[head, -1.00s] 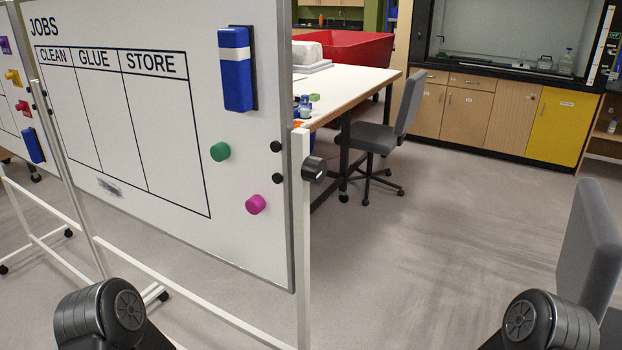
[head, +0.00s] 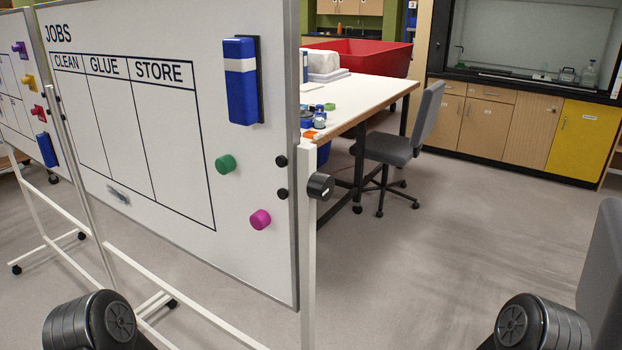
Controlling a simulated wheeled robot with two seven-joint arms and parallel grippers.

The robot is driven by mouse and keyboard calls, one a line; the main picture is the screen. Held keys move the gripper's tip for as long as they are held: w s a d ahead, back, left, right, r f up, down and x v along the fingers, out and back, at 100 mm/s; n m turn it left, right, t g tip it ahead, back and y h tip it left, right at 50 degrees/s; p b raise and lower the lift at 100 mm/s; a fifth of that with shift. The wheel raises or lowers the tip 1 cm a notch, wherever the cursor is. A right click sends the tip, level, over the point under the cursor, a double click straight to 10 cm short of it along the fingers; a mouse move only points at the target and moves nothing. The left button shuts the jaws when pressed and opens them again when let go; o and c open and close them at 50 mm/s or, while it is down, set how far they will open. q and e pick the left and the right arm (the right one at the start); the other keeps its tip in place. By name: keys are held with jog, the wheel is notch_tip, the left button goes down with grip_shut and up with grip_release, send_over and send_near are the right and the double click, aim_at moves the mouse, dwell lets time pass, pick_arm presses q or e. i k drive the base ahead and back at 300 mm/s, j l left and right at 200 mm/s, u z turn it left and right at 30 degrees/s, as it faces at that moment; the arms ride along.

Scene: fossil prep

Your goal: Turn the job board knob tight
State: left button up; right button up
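The job board (head: 240,200) is a white board headed JOBS, with CLEAN, GLUE and STORE columns, on a white wheeled frame. Its black knob (head: 320,187) with a white mark sits on the right post (head: 309,250), beside the board's right edge. Nothing touches the knob. How tight it is cannot be told. Parts of my two arms show at the bottom left and bottom right, well apart from the knob. Neither gripper is in view.
The board holds a blue eraser (head: 241,85), a green magnet (head: 225,164) and a magenta magnet (head: 260,219). Behind it stand a white table (head: 375,92) and a grey chair (head: 395,150). Another grey chair (head: 600,265) is at the right edge.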

aim_at(321, 187)
jog(key=i+l+u, duration=0.55)
jog(key=l+u, duration=0.25)
jog(key=i+l+u, duration=0.15)
jog(key=l+u, duration=0.25)
jog(key=i+l+u, duration=0.1)
jog(key=l+u, duration=0.7)
jog(key=l, duration=0.2)
jog(key=l+u, duration=0.4)
jog(key=l, duration=0.15)
jog(key=l+u, duration=0.35)
jog(key=k+l+u, duration=0.1)
jog(key=l+u, duration=0.3)
jog(key=l, duration=0.15)
jog(key=k+l+u, duration=0.15)
jog(key=l+u, duration=0.2)
jog(key=k+l+u, duration=0.15)
jog(key=l+u, duration=0.55)
jog(key=k+l, duration=0.05)
jog(key=l, duration=0.05)
